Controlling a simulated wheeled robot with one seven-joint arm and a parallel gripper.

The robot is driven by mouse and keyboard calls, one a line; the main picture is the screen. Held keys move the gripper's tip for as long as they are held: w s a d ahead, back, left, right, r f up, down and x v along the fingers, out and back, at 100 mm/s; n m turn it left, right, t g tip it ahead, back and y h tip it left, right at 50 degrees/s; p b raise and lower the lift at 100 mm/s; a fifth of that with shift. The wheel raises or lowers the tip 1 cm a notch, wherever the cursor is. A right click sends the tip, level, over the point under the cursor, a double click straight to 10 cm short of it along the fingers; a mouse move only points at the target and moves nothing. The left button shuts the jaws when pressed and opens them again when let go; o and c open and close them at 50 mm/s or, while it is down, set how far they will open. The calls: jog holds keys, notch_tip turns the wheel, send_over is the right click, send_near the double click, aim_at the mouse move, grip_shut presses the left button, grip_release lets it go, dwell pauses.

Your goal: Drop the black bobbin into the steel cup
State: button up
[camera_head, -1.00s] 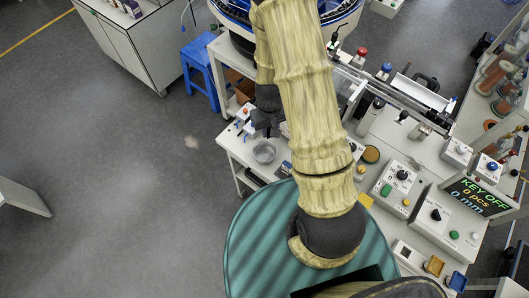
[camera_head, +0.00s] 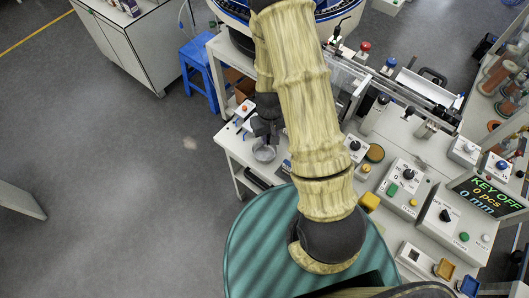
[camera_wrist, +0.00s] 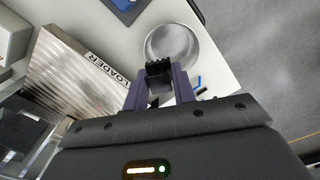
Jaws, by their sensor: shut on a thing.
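The steel cup (camera_wrist: 170,36) is a round, shiny metal bowl on the white table, seen from above in the wrist view; its near rim is partly hidden by my gripper. It also shows in the head view (camera_head: 264,153), just below my gripper. My gripper (camera_wrist: 160,82) is shut on the black bobbin (camera_wrist: 159,68), a small dark ridged piece between the fingertips. In the wrist view the bobbin overlaps the cup's near edge; its height above the cup cannot be told. In the head view my gripper (camera_head: 266,136) is over the cup's far side, and the bobbin cannot be made out.
A grey box marked LOADER (camera_wrist: 90,70) stands left of my gripper in the wrist view. The white table (camera_head: 232,150) ends just left of the cup. Control boxes (camera_head: 404,188) stand to the right, and a blue stool (camera_head: 200,70) stands behind on the floor.

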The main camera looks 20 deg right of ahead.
jog(key=o, duration=1)
jog(key=shift+r, duration=0.1)
notch_tip(320, 180, up, 17)
jog(key=shift+a+r+b, duration=0.15)
jog(key=shift+b, duration=0.35)
